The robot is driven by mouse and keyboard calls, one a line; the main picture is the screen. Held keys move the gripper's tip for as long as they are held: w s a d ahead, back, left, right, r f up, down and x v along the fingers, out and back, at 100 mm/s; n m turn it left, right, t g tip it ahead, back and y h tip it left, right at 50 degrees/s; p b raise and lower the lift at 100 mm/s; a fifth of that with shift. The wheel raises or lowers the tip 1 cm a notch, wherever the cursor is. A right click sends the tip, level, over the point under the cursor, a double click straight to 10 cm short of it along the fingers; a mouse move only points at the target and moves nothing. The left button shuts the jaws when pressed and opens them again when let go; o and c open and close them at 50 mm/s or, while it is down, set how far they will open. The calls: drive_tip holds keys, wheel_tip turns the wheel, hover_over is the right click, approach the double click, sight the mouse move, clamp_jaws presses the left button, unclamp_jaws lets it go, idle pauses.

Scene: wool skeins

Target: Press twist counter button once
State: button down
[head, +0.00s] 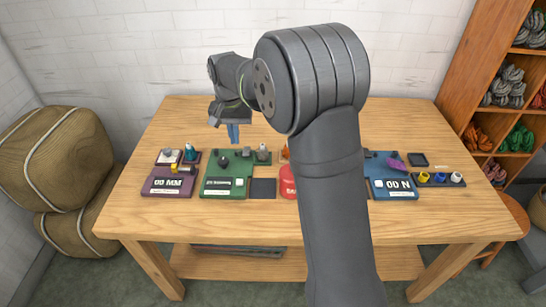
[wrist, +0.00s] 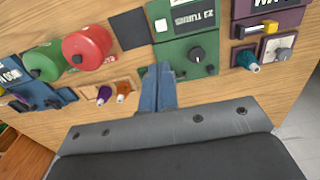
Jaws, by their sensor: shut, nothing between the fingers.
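The green counter panel (head: 211,177) lies on the table left of centre. It also shows in the wrist view (wrist: 174,53), with a display (wrist: 193,18) that seems to read "22 TURNS". A small white button (wrist: 161,25) sits beside the display; it shows in the head view too (head: 239,182). The panel carries a black knob (wrist: 196,55). My gripper (head: 233,140) is shut and empty, its blue fingers pointing down behind the panel. In the wrist view the fingertips (wrist: 163,70) overlap the panel's far edge, apart from the button. Their height is unclear.
A purple "00 MM" panel (head: 167,186) is at left, a blue "00 N" panel (head: 401,191) at right. A dark square (head: 263,188) and a red drum (wrist: 87,47) stand beside the green panel; a green drum (wrist: 45,62) is further over. My arm hides the table's middle.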

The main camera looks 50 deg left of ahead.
sight(237, 183)
wheel_tip(237, 183, down, 7)
drive_tip(key=s+t, duration=0.1)
drive_tip(key=t, duration=0.8)
drive_tip(key=shift+s+m, duration=0.2)
drive_tip(key=shift+m, duration=0.1)
drive_tip(key=shift+f, duration=4.4)
drive_tip(key=shift+f, duration=0.4)
